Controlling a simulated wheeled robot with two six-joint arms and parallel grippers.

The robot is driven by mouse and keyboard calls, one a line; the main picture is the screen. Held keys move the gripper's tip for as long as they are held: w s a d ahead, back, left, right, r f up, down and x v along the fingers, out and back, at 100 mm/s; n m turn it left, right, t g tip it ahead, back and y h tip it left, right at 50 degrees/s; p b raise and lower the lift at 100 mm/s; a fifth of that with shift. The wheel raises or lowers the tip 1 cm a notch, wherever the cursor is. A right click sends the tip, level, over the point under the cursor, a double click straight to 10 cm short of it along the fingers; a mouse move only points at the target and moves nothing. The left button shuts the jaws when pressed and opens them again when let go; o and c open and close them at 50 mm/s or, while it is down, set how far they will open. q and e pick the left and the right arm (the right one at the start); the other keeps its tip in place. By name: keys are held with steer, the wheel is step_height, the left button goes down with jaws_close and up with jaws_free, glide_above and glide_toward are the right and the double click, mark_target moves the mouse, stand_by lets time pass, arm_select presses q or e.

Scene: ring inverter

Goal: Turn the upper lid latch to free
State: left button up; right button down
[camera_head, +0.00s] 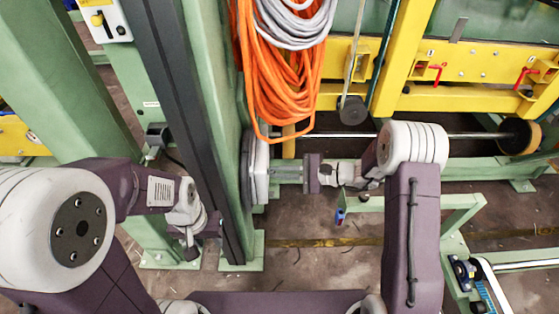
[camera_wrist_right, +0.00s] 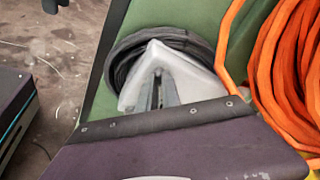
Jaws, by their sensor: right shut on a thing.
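In the right wrist view a pale grey pointed housing (camera_wrist_right: 180,75) fills the middle, and the right fingers (camera_wrist_right: 158,92) are close together there. The right gripper is shut on a small part, taken as the upper lid latch, which the fingers hide. My left gripper (camera_head: 190,243) hangs low left of the dark post; its jaws are too unclear to read.
Orange cable (camera_head: 272,80) hangs just above the box and right gripper, with grey cable (camera_head: 295,22) over it. Black cable (camera_wrist_right: 125,55) is coiled behind the housing. A yellow frame (camera_head: 450,75) with red handles stands at the right. A green post (camera_head: 225,120) separates the arms.

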steer(key=shift+w+r+m+g+h+p, duration=0.15)
steer(key=shift+m+g+p, duration=1.1)
steer(key=shift+p, duration=1.15)
steer(key=shift+w+r+m+g+h+p, duration=0.15)
steer(key=shift+m+g+p, duration=0.5)
steer(key=shift+m+p, duration=1.4)
steer(key=shift+f+p, duration=0.15)
steer(key=shift+p, duration=0.25)
steer(key=c, duration=1.5)
jaws_free()
steer(key=shift+c, duration=0.2)
steer(key=p+v, duration=0.2)
steer(key=v, duration=0.7)
steer(key=shift+p, duration=0.3)
